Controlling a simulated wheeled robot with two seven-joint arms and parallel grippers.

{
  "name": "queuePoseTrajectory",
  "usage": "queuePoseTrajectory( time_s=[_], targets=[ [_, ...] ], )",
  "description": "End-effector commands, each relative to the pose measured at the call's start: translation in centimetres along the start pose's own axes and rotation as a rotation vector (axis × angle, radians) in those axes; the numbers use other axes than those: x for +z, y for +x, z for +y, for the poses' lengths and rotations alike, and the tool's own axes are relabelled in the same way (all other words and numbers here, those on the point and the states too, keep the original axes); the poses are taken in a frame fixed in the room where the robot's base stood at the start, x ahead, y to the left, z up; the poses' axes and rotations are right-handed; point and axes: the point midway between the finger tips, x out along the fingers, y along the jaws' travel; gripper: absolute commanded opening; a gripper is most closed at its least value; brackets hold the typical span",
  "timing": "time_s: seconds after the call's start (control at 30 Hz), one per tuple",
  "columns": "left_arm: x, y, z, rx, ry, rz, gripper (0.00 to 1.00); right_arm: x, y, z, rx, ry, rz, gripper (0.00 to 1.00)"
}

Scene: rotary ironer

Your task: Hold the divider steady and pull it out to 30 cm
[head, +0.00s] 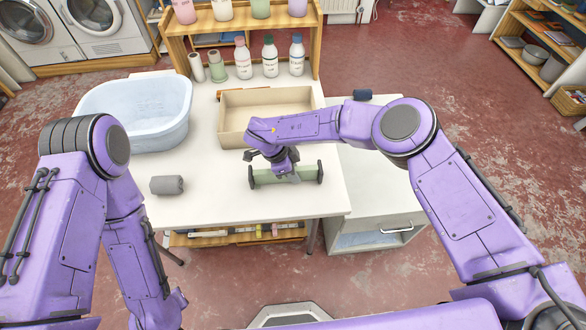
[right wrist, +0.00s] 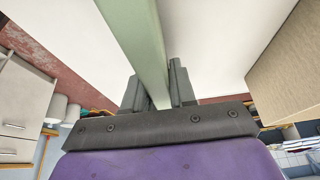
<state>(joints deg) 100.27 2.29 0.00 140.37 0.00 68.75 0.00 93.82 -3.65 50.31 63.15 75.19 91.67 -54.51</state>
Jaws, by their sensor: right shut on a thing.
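The divider is a pale green bar (head: 262,177) with a dark pad at each end. It lies crosswise at the white table's front part, just in front of a beige open box. My right gripper (head: 285,170) points down onto its middle and is shut on it. In the right wrist view the green bar (right wrist: 138,45) runs between the two dark fingers (right wrist: 158,90). The gripper hides part of the bar's middle in the head view. My left arm hangs at the lower left, away from the divider, and its fingers do not show.
The beige box (head: 240,105) stands behind the divider. A pale blue tub (head: 135,115) is at the back left, a grey roll (head: 167,185) at the left. Several bottles (head: 270,58) stand behind. A white drawer cabinet (head: 375,215) adjoins on the right.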

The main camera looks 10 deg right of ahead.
Motion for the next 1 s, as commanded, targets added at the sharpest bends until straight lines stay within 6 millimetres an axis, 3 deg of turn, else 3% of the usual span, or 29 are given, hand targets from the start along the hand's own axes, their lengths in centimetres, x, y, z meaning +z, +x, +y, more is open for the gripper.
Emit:
queuePoseTrajectory(
  time_s=[0.53, 0.57, 0.6, 1.0],
  targets=[
    [0.0, 0.0, 0.0, 0.0, 0.0, 0.0, 0.43, 0.16, 0.34, 0.04, 0.001, -0.001, 0.0, 0.0],
    [0.0, 0.0, 0.0, 0.0, 0.0, 0.0, 0.43, 0.17, 0.37, 0.05, 0.001, -0.001, 0.0, 0.29],
    [0.0, 0.0, 0.0, 0.0, 0.0, 0.0, 0.43, 0.16, 0.35, 0.04, 0.001, -0.001, 0.0, 0.4],
    [0.01, 0.0, 0.0, 0.0, 0.0, 0.0, 0.43, 0.14, 0.33, 0.02, 0.0, 0.0, 0.0, 0.4]
  ],
)
